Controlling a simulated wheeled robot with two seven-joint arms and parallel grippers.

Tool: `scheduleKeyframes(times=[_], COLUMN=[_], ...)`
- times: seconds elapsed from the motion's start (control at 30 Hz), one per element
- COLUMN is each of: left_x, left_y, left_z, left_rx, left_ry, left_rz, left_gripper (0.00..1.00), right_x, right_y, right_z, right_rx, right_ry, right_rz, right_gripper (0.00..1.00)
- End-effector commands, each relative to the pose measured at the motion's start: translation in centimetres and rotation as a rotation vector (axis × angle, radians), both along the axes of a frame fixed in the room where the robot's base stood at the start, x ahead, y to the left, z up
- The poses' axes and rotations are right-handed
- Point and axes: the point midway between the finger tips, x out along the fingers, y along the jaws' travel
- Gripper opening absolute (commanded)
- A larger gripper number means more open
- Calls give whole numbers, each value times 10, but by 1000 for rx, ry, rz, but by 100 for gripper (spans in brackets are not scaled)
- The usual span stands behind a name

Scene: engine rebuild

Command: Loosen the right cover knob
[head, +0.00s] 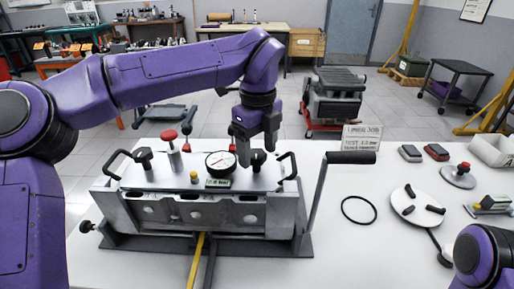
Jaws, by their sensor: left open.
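A grey metal test rig (190,212) with a flat top cover stands on the white table. The left cover knob (143,157) is black and stands near the cover's left end. The right cover knob (258,159) is black and stands near the right end, partly hidden by my left gripper. My left gripper (256,147) points down, open, with its fingers at the right knob; I cannot tell if they touch it. Only a purple part of my right arm shows at the lower right; its gripper is out of view.
On the cover are a dial gauge (220,164), a red-topped plunger (170,143) and black end handles (288,166). A crank with a black grip (350,157) rises at the rig's right. A black ring (359,210) and a round plate (416,208) lie on the table.

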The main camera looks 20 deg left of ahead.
Motion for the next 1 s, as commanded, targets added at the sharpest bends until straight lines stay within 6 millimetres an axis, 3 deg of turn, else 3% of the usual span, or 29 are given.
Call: scheduleKeyframes(times=[0.3,0.5,1.0], left_x=[0,0,0], left_y=[-1,-1,-3], left_z=[68,99,104], left_rx=[1,0,0], left_ry=[-4,-1,0], left_rz=[2,1,-3], left_gripper=[72,72,72], right_x=[0,0,0], right_y=[0,0,0], right_z=[8,13,12], right_rx=[0,0,0], right_ry=[0,0,0], right_rz=[0,0,0], right_gripper=[0,0,0])
